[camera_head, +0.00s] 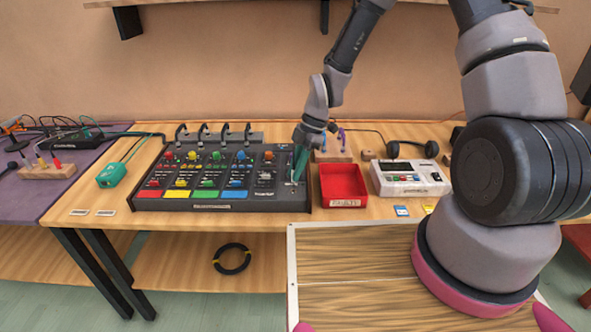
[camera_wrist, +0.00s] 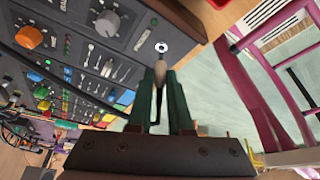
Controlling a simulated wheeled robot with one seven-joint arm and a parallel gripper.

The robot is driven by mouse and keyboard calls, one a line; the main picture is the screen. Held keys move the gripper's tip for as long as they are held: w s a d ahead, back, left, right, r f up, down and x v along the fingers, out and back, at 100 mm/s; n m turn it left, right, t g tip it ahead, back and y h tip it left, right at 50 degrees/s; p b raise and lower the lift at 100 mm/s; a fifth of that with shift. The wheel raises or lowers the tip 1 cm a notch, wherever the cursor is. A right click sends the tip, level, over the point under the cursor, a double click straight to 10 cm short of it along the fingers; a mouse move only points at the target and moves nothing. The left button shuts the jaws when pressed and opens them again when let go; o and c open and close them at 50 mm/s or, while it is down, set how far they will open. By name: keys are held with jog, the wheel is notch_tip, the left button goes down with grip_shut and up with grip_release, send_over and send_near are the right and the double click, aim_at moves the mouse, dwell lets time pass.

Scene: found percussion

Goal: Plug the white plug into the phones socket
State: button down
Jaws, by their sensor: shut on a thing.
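The white plug (camera_wrist: 160,68) is held between my green fingertips, with a dark cable below it in the wrist view. My gripper (camera_wrist: 161,88) is shut on it, and in the head view my gripper (camera_head: 295,178) points down at the right end of the black mixer (camera_head: 293,203). A white-ringed socket with a dark hole (camera_wrist: 161,47) lies just beyond the plug's tip on the mixer panel (camera_wrist: 140,42). I cannot tell if the tip touches it. Its label is not readable. In the head view the plug and socket are too small to make out.
A red tray (camera_head: 343,201) stands close to the right of the mixer. Further right are a white device (camera_head: 410,188) and black headphones (camera_head: 413,149). A wooden block (camera_head: 335,155) stands behind the tray. A green box (camera_head: 112,175) is at the left. Coloured knobs crowd the mixer.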

jog(key=shift+f, duration=1.65)
jog(key=c, duration=0.8)
grip_release()
jog(key=shift+o, duration=0.2)
jog(key=v, duration=1)
jog(key=shift+r, duration=0.35)
jog(key=shift+d, duration=0.15)
